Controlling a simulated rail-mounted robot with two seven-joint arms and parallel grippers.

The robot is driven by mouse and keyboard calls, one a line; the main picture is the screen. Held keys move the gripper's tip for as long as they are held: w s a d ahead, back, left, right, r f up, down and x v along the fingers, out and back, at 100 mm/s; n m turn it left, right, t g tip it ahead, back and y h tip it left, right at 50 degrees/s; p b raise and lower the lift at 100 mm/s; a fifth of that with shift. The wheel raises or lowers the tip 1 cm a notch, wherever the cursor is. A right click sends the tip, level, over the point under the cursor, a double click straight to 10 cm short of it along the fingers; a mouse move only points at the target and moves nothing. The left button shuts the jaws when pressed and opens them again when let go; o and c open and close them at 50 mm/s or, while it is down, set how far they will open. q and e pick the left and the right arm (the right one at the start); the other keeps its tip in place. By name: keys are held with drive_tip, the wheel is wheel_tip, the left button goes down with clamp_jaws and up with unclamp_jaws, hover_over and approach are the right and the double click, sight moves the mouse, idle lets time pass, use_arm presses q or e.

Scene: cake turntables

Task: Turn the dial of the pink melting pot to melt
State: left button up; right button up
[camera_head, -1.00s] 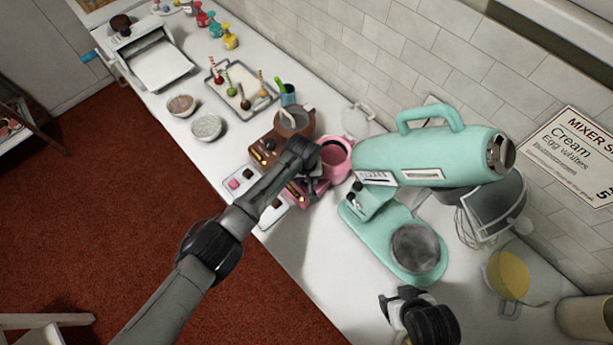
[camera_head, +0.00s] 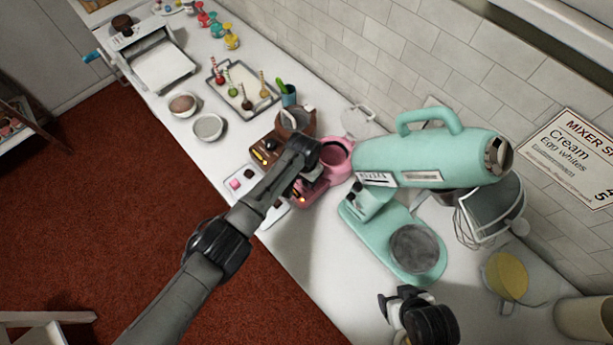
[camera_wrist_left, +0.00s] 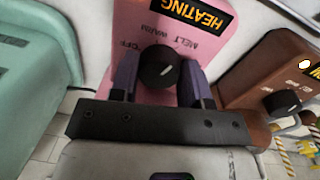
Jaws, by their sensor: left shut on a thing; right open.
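The pink melting pot (camera_head: 337,158) stands on the counter between the brown pot and the mint mixer. In the left wrist view its pink front (camera_wrist_left: 143,18) shows a lit orange HEATING sign and OFF, WARM and MELT labels. My left gripper (camera_wrist_left: 160,80) has its two fingers on either side of the black dial (camera_wrist_left: 157,66) and is shut on it. The dial's white mark points to the upper right, on the MELT side. In the head view my left arm hides most of that gripper and the dial. My right gripper (camera_head: 394,303) is open and empty near the counter's front edge.
The brown melting pot (camera_head: 267,150) stands close on one side, its dial (camera_wrist_left: 281,102) near my left fingers. The mint mixer (camera_head: 415,160) stands on the other side. A tray of cake pops (camera_head: 262,103) and small bowls (camera_head: 208,127) lie further left.

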use_arm(q)
drive_tip(key=shift+m, duration=0.6)
drive_tip(key=o, duration=0.6)
drive_tip(key=shift+o, duration=0.2)
wheel_tip(320, 180, up, 14)
drive_tip(key=shift+w+a+p, duration=0.3)
drive_tip(key=shift+w+p, duration=0.05)
drive_tip(key=shift+f, duration=0.1)
idle(0.5)
